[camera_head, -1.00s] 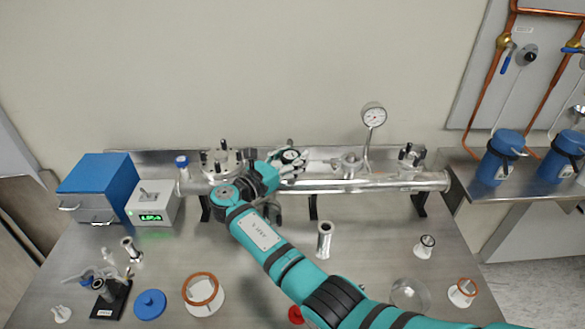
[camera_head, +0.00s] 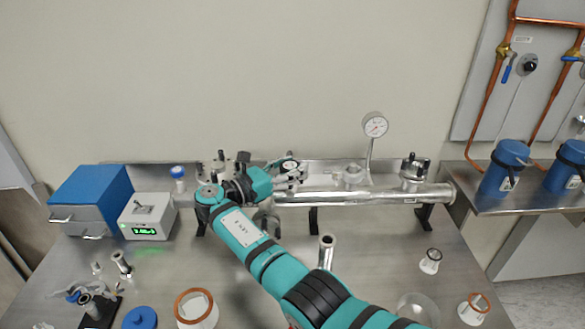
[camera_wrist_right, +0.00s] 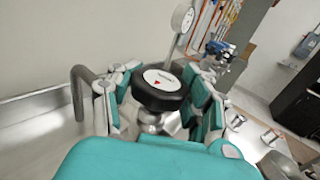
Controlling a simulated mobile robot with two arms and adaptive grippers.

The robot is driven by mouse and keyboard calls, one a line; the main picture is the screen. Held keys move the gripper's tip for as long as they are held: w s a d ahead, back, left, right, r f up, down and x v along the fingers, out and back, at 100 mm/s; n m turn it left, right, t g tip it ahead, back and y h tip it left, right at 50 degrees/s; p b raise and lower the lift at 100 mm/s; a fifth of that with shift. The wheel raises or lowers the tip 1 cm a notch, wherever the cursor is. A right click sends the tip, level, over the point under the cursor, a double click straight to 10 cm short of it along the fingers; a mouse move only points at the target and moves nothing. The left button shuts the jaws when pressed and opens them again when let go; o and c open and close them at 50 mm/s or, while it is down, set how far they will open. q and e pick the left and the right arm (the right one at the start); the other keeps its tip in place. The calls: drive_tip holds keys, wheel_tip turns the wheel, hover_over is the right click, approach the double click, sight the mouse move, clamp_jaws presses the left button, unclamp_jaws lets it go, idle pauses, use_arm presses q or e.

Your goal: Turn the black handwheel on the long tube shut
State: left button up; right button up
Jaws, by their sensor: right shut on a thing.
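The long steel tube (camera_head: 370,197) lies across brackets at the back of the bench. The black handwheel (camera_head: 289,164) sits on top of the tube, left of the dial gauge, partly covered by my fingers. In the right wrist view the handwheel (camera_wrist_right: 160,97) has a black rim and a white centre label with a red mark. My right gripper (camera_head: 290,174) is shut on the handwheel, with fingers on both sides of its rim, as the right wrist view (camera_wrist_right: 158,100) shows. My left gripper is not in view.
The dial gauge (camera_head: 375,125) stands up from the tube right of the handwheel. A flange with dark posts (camera_head: 414,172) is at the tube's right end. A white box with a green display (camera_head: 147,217) and a blue box (camera_head: 92,198) stand left. Small fittings lie in front.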

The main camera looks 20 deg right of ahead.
sight(290, 165)
drive_tip(key=shift+a+f, duration=0.15)
drive_tip(key=shift+f, duration=0.1)
drive_tip(key=o, duration=1.2)
drive_tip(key=shift+a+r, duration=0.15)
drive_tip(key=shift+r, duration=0.05)
drive_tip(key=shift+r, duration=0.1)
drive_tip(key=shift+r, duration=0.35)
wheel_tip(290, 165, up, 9)
drive_tip(key=shift+r, duration=0.1)
